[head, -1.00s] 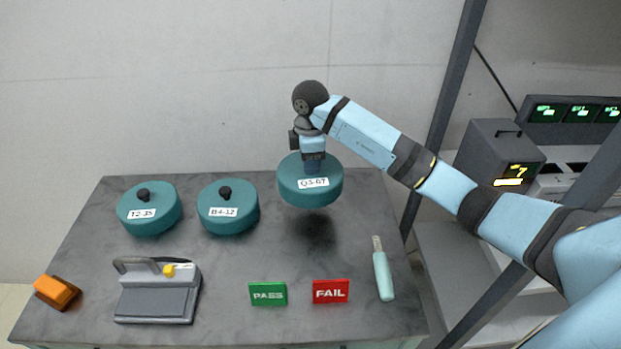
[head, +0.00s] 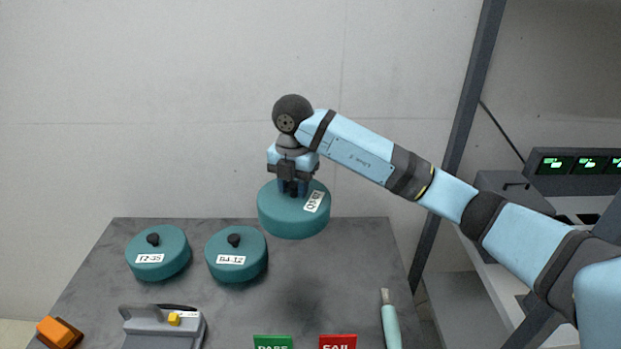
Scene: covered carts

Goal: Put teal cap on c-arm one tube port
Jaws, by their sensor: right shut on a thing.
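My right gripper (head: 293,187) is shut on the knob of a teal cap (head: 290,222) and holds it above the back of the grey cart top. The cap's white label is partly turned away and only partly readable. Two other teal caps, labelled T2-35 (head: 150,240) and B4-12 (head: 240,245), sit on the cart top to the left, each with a black knob. No c-arm or tube port shows in view. My left gripper is not in view.
The cart top (head: 300,285) also bears a grey handled device (head: 160,330), an orange block (head: 58,331), a green PASS sign (head: 272,342), a red FAIL sign (head: 338,341) and a pale-green handled tool (head: 391,325). A dark post (head: 455,140) and equipment with green displays (head: 590,163) stand at right.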

